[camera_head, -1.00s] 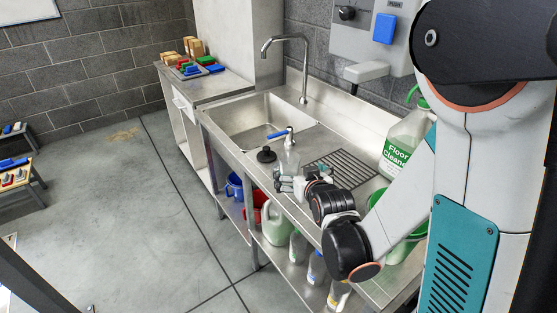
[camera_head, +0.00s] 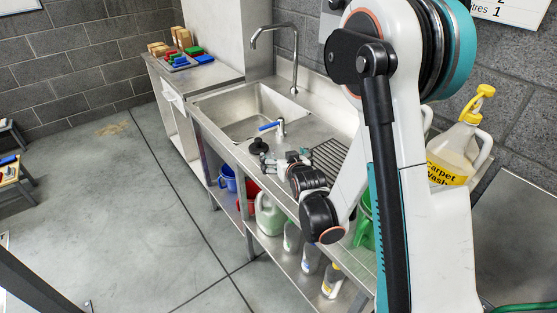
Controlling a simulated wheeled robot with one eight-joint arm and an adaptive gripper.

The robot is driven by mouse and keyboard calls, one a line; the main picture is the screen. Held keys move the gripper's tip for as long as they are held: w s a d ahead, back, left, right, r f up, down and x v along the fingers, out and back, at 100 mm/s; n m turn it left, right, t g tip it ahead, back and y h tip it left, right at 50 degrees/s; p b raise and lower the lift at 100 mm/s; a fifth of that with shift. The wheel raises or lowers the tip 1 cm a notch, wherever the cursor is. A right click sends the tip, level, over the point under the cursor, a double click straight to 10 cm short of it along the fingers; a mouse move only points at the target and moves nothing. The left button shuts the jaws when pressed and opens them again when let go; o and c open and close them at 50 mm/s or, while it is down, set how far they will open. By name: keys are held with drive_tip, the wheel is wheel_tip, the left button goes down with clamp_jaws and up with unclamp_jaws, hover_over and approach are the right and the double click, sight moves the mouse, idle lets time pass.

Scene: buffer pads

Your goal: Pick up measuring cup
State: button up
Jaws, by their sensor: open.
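My gripper (camera_head: 277,166) is open, low over the steel counter between the sink and the drain grooves. It is small in the view, and I cannot see anything between its fingers. A bottle with a blue trigger (camera_head: 268,127) stands just behind the gripper, its body mostly hidden by it. I cannot make out a measuring cup for sure. A blue jug-like vessel (camera_head: 228,179) is on the shelf below.
A black round-based item (camera_head: 258,146) stands close left of the gripper. The sink basin (camera_head: 238,112) is empty behind it. A Carpet Wash jug (camera_head: 455,155) stands at right. Bottles (camera_head: 311,258) line the lower shelf.

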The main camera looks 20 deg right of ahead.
sight(279, 153)
drive_tip(key=x, duration=0.5)
drive_tip(key=shift+w+a+f, duration=0.1)
drive_tip(key=c, duration=0.9)
